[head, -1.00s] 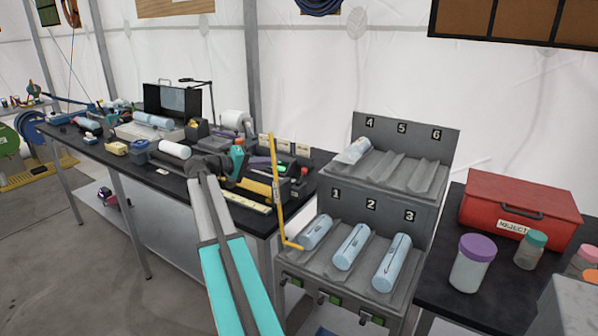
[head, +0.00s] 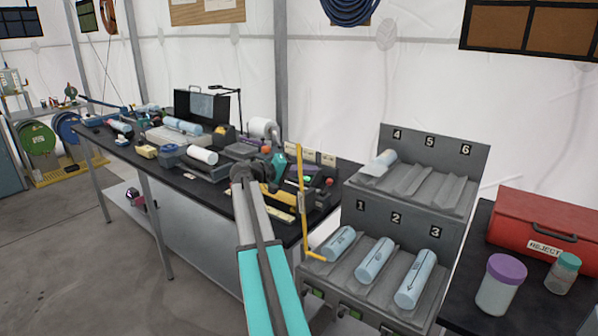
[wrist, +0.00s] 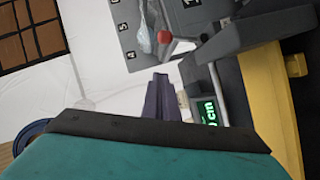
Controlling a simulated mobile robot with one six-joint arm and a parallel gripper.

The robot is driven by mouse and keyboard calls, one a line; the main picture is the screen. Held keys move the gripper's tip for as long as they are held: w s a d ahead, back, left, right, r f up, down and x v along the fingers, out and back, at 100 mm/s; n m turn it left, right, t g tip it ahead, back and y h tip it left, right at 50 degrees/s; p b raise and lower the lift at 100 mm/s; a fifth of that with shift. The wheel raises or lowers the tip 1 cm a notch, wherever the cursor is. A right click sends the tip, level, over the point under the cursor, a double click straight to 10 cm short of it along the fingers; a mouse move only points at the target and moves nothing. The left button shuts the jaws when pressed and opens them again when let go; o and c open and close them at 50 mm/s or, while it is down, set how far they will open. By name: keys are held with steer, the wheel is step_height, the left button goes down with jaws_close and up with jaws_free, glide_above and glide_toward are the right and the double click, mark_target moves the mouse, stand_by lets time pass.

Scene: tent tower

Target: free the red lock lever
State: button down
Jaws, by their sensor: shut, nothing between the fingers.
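A red ball-shaped knob (wrist: 164,36), which looks like the end of the lock lever, shows near the top middle of the wrist view. A pale stalk beside it runs toward a dark grey device (wrist: 235,40). In the head view a small red spot (head: 329,181) on the bench device appears to be the same knob. My gripper (wrist: 160,76) is shut and empty, its fingers pointing toward the knob with a visible gap in the picture. Whether they touch anything is unclear. In the head view the fingertips are hard to make out behind my wrist.
The device has a green display (wrist: 208,110) and a yellow part (wrist: 265,95). A yellow upright rod (head: 302,200) stands right of my arm, by the numbered rack (head: 362,222) holding pale blue cylinders. A red reject box (head: 545,220) stands far right. The black bench (head: 215,175) is crowded.

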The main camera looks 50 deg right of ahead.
mark_target(327, 187)
steer(key=shift+s+d+f+p, duration=0.25)
steer(key=shift+s+f, duration=0.1)
steer(key=shift+s, duration=0.4)
steer(key=shift+s+d+f+p, duration=0.2)
steer(key=shift+s+f+p, duration=0.1)
steer(key=shift+s, duration=0.45)
steer(key=shift+s+d+f+p, duration=0.25)
steer(key=shift+s+f, duration=0.1)
steer(key=shift+s, duration=0.4)
steer(key=shift+a, duration=0.1)
